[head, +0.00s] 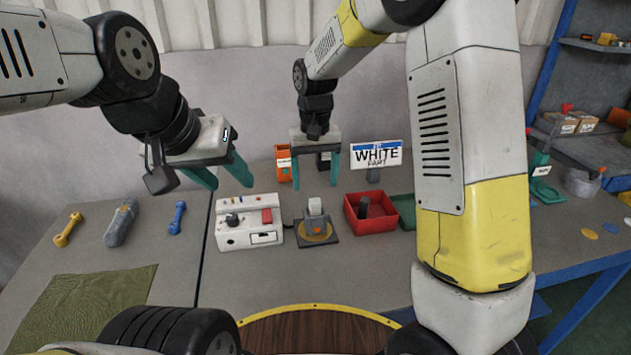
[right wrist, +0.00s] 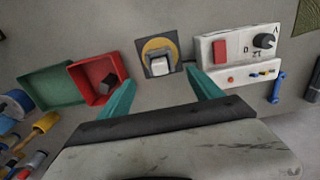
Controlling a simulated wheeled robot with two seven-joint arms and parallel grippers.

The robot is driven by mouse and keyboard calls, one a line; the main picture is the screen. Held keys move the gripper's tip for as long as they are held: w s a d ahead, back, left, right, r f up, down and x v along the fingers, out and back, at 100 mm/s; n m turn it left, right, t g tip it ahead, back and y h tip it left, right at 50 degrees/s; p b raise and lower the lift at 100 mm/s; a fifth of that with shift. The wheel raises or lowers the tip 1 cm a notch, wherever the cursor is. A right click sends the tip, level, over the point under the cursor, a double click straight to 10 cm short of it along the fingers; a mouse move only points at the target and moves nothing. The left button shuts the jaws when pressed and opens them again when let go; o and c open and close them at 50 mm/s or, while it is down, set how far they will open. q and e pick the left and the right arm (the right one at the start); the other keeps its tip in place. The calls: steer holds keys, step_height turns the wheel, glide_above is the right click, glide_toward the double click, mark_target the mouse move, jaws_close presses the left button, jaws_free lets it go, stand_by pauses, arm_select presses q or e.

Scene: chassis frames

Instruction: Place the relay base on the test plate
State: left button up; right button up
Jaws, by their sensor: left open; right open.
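The test plate (head: 330,238) is a dark square with a yellow disc, lying on the grey table right of the white control box. A light grey block, seemingly the relay base (head: 315,211), stands upright on the disc. In the right wrist view the block (right wrist: 160,66) sits within the yellow ring of the plate (right wrist: 142,44). My right gripper (head: 315,172) is open and empty above the plate; its fingers (right wrist: 160,82) show either side of the block, not touching it. My left gripper (head: 229,183) is open and empty above the control box.
The white control box (head: 248,222) stands close left of the plate. A red bin (head: 370,226) holding a dark block (head: 363,206) and a green tray (head: 403,208) are to the right. A WHITE sign (head: 376,154) stands behind. Tools and a green cloth (head: 85,305) lie left.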

steer(key=shift+d+r, duration=0.1)
steer(key=shift+r, duration=0.35)
steer(key=s+d+r+t+y, duration=0.2)
steer(key=s+d+r+t, duration=0.1)
steer(key=s+d+r, duration=0.6)
steer(key=s+d+r+t, duration=0.1)
steer(key=s+d+r, duration=0.1)
steer(key=s, duration=0.4)
steer(key=s+d+r+m+t, duration=0.1)
steer(key=s+d+r+t, duration=0.1)
steer(key=s, duration=0.4)
steer(key=shift+d+m, duration=0.3)
steer(key=shift+d, duration=0.2)
steer(key=shift+s, duration=0.1)
